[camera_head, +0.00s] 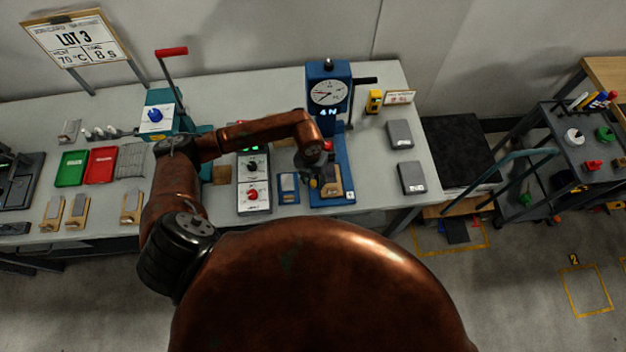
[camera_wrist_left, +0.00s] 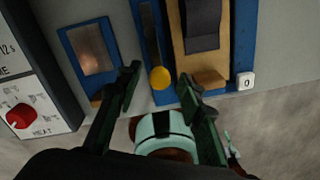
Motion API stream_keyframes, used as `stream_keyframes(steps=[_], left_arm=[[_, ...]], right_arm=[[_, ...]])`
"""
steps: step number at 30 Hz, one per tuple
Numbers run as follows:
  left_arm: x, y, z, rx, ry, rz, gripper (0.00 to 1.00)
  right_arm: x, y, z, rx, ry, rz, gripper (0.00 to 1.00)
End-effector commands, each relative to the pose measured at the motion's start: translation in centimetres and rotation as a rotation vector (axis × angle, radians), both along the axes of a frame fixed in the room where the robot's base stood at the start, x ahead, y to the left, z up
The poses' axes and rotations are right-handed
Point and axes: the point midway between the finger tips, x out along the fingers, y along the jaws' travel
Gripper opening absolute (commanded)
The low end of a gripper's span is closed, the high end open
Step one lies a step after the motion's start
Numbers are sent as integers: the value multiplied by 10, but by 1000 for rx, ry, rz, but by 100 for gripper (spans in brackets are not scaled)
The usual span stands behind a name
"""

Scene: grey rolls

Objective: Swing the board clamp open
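The clamp's dark lever with a yellow ball knob (camera_wrist_left: 160,77) lies along the blue press base (camera_wrist_left: 245,40) in the left wrist view. Beside it on the base is a tan board (camera_wrist_left: 210,77) with a dark grey strip on it; the board also shows in the head view (camera_head: 332,182). My left gripper (camera_wrist_left: 160,88) is open and empty, with its fingertips on either side of the yellow knob and apart from it. In the head view, my left gripper (camera_head: 312,172) is over the base and partly covers the clamp. My right gripper is not in view.
The press's dial gauge (camera_head: 327,92) stands behind the base, with a dark handle (camera_head: 365,81) on its right. A control box with a red knob (camera_head: 252,194) and a small blue pad (camera_head: 288,188) are left of the base. Grey blocks (camera_head: 411,178) lie to the right.

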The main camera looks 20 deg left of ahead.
Motion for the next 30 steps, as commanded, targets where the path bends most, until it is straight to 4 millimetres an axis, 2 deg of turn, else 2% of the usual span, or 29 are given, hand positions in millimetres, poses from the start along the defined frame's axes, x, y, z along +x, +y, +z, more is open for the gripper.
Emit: stream_keyframes(steps=[7,11,14,24,30], left_arm=[[-1,0,0,0,2,-1,36],[0,0,8,0,0,-1,36],[0,2,23,1,-1,-2,36],[0,6,92,1,-1,-1,36],[-1,7,115,1,0,-1,36]], right_arm=[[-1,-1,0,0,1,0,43],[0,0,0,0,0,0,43],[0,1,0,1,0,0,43],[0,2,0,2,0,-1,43],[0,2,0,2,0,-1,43]])
